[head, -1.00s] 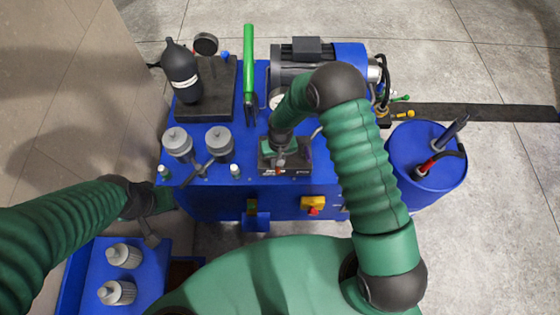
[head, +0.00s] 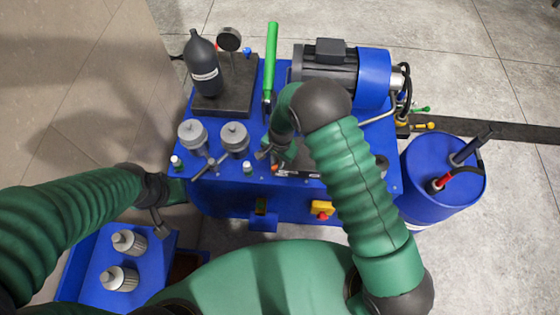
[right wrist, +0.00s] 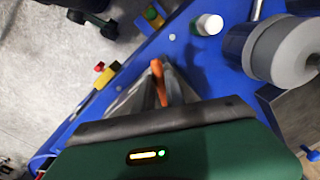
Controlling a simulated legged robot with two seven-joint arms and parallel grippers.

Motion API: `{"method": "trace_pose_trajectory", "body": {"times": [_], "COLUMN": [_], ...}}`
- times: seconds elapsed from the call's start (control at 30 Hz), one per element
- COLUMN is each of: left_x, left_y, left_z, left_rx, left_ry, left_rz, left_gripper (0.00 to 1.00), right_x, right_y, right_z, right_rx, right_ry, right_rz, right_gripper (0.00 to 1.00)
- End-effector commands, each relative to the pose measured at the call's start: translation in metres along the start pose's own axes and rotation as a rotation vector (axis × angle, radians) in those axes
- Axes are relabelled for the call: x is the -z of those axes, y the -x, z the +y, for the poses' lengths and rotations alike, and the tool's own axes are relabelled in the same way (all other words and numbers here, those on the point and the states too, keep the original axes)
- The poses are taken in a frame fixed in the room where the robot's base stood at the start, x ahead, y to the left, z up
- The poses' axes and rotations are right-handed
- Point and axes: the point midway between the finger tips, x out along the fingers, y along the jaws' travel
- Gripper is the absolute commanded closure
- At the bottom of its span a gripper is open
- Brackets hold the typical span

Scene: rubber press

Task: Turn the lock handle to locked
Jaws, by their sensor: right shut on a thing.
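An orange handle (right wrist: 157,82), which I take as the lock handle, shows between the fingers of my right gripper (right wrist: 160,90) in the right wrist view. The gripper is shut on it, and the fingers hide part of it. In the head view my right gripper (head: 272,160) is low over the front part of the blue machine (head: 230,190), right of two grey-capped cylinders. The handle's lock position cannot be read. My left gripper (head: 168,192) is at the machine's front left corner; its jaws are not clear.
A green lever (head: 270,60) stands behind my right gripper. A motor (head: 325,65) is at the back right, and a dark bottle (head: 203,65) at the back left. A yellow-and-red switch (head: 322,208) is on the front. A blue drum (head: 440,170) stands right.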

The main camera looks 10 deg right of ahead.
Motion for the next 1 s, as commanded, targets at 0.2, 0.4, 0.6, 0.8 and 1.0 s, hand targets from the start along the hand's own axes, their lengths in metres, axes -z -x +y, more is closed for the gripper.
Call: {"method": "trace_pose_trajectory", "body": {"times": [0.2,0.4,0.6,0.8,1.0], "left_x": [-0.0001,-0.0001,-0.0001,-0.0001,-0.0001], "left_y": [-0.0004,-0.0004,-0.0004,-0.0004,-0.0004], "left_z": [0.0,0.0,0.0,0.0,0.0], "left_rx": [0.0,0.0,0.0,0.0,0.0], "left_ry": [0.0,0.0,0.0,0.0,0.0], "left_rz": [0.0,0.0,0.0,0.0,0.0], "left_gripper": [0.64,0.64,0.64,0.64,0.64], "right_x": [-0.0001,-0.0002,-0.0003,-0.0004,-0.0005], "right_y": [-0.0001,-0.0002,-0.0002,-0.0001,0.0006], "right_z": [-0.0032,-0.0036,-0.0036,-0.0027,-0.0021], "right_rx": [0.003,0.003,0.003,0.002,0.001], "right_ry": [-0.028,-0.032,-0.031,-0.03,-0.029], "right_rz": [0.003,0.002,0.002,0.002,0.002], "right_gripper": [1.0,1.0,0.78,0.63,0.63]}}
